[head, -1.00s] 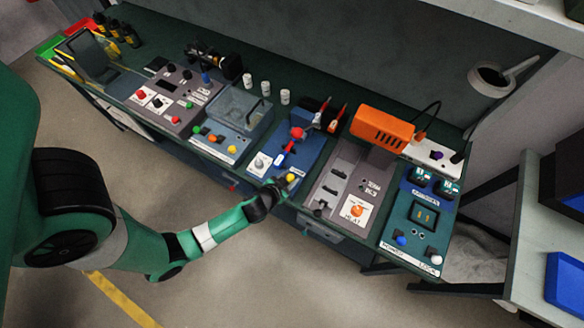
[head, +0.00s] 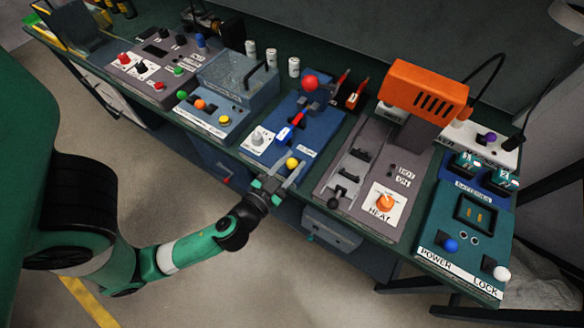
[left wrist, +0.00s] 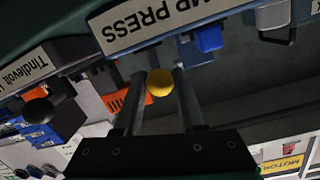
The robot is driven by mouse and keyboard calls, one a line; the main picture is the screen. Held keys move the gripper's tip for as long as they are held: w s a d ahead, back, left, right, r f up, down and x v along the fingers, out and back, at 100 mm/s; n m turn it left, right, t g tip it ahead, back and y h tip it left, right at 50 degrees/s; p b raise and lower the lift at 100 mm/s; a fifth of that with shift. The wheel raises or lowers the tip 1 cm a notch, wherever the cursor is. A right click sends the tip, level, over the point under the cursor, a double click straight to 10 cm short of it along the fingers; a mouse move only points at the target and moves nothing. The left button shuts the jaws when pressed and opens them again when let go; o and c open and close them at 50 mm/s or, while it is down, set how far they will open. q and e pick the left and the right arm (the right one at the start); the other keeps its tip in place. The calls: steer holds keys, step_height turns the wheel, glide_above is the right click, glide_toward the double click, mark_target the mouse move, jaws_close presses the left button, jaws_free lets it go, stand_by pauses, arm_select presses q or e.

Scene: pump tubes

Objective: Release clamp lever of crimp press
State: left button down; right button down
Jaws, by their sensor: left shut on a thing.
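The blue crimp press (head: 312,147) stands mid-bench in the head view. It has a red ball knob (head: 310,83) at its back and a white dial plate at its front left. A yellow ball knob (head: 292,163) sits at its front edge. My left gripper (head: 284,174) is at this edge, shut on the yellow knob. In the left wrist view the yellow knob (left wrist: 160,83) lies between the two finger tips (left wrist: 160,78), below the upside-down PRESS label (left wrist: 150,20). The lever's shaft is mostly hidden. My right gripper is not in view.
A grey heat station (head: 352,190) with an orange hood (head: 420,98) stands to the right of the press. Open floor lies in front of the bench.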

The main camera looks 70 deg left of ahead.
arm_select(q)
steer(key=shift+f, duration=0.15)
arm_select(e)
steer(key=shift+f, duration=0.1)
arm_select(q)
steer(key=c, duration=0.5)
jaws_free()
